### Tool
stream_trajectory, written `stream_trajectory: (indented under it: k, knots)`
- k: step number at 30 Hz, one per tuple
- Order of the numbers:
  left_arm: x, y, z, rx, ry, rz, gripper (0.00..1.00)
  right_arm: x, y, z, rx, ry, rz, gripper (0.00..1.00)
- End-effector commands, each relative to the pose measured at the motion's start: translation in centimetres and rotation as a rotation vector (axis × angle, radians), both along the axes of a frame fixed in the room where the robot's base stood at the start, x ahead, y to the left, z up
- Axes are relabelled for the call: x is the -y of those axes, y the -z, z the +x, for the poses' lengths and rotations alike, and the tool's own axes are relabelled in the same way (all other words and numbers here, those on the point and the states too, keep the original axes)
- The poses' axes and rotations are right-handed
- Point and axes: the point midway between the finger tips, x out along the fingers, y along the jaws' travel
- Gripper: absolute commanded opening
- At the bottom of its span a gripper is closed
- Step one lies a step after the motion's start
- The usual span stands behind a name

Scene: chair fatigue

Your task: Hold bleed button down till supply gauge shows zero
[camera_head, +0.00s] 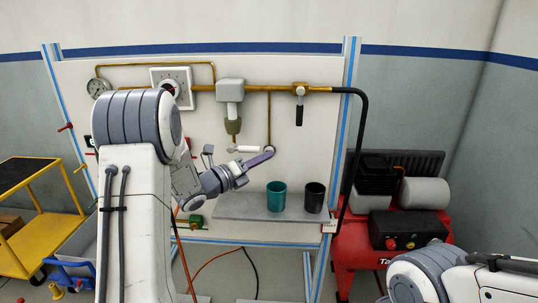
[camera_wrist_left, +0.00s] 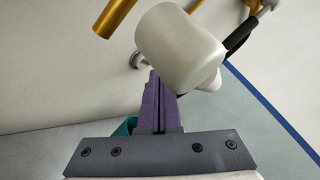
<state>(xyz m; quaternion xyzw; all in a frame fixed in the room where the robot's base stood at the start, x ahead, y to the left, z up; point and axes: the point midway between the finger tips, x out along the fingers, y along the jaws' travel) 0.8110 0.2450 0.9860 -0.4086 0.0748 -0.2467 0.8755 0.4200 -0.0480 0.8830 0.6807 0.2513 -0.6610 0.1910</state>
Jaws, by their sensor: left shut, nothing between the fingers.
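My left gripper (camera_head: 268,154) is shut and empty, its purple fingers pointing up and right at the panel. Its tips overlap a small round fitting (camera_head: 270,147) at the lower end of a thin brass pipe, probably the bleed button; contact cannot be told. In the left wrist view the shut fingers (camera_wrist_left: 155,85) end near a pale round part (camera_wrist_left: 138,60), partly hidden by a pale cylinder. A small round gauge (camera_head: 98,88) is at the panel's upper left, its needle unreadable. A larger square-framed dial (camera_head: 171,77) is partly covered by my left arm. My right gripper is out of view.
A pale filter unit (camera_head: 230,90) and a black-handled valve (camera_head: 299,108) sit on the brass line. A teal cup (camera_head: 276,196) and a black cup (camera_head: 314,197) stand on a grey shelf (camera_head: 240,208) below. A red compressor (camera_head: 400,255) is at right, a yellow cart (camera_head: 40,235) at left.

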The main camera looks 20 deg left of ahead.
Motion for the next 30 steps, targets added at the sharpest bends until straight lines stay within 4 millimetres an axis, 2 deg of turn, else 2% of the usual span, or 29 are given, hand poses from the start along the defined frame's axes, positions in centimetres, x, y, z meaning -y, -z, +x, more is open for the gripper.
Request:
stream_trajectory:
  k: [8,22,30]
  knots:
    - [0.0,0.0,-0.1,0.0,0.0,0.0,0.0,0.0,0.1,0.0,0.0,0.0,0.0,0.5]
    - [1.2,0.1,-4.3,0.001,-0.001,0.0,0.0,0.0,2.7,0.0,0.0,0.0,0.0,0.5]
    - [1.4,-0.1,-4.8,0.0,0.0,0.0,0.0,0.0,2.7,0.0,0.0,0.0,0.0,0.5]
